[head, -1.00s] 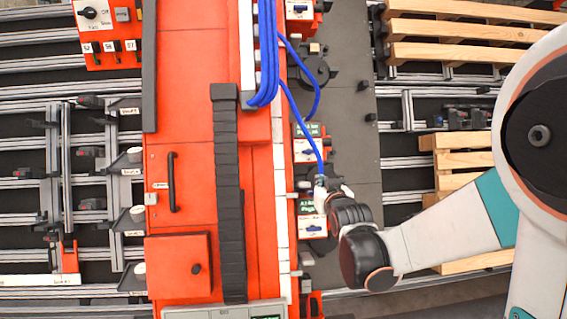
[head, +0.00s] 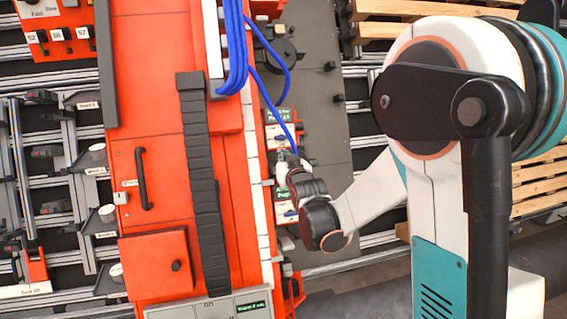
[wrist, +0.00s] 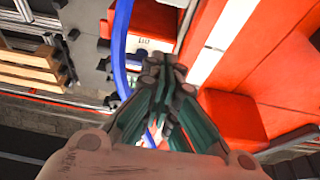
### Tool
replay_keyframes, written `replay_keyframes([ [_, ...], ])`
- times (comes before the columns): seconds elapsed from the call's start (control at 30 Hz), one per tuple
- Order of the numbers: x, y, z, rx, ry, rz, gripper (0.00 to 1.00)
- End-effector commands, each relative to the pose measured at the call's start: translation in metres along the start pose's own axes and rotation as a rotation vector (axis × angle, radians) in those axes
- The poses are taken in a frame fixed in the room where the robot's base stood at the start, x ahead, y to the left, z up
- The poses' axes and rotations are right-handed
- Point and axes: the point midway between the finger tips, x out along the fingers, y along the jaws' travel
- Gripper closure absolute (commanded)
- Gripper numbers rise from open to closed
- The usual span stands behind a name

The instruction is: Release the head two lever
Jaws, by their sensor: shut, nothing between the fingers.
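My gripper (wrist: 165,68) is shut and empty in the wrist view, its fingertips together beside a blue hose. In the head view my gripper (head: 284,160) is small and partly hidden by my wrist, at the right edge of the orange gantry beam. Two orange head units sit along that edge: an upper unit (head: 273,133) just above my gripper, and a lower unit (head: 284,207) partly behind my wrist. Each has a small green display and a bluish lever-like part. I cannot read which is head two, nor tell a lever's position or any contact.
Blue hoses (head: 235,50) hang down the beam and run to my gripper's area. A black cable chain (head: 203,190) lies along the beam. Wooden pallets (head: 385,30) stand at the right. A grey plate (head: 325,130) lies right of the head units.

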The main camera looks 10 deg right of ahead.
Motion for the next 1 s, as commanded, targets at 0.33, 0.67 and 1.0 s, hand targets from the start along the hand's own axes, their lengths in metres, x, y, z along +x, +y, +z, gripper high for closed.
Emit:
replay_keyframes([
  [0.33,0.07,0.0,0.001,0.0,0.0,0.0,1.0],
  [0.67,0.059,0.0,0.035,0.0,0.0,0.0,1.0],
  [1.0,0.057,0.0,0.038,0.0,0.0,0.0,1.0],
])
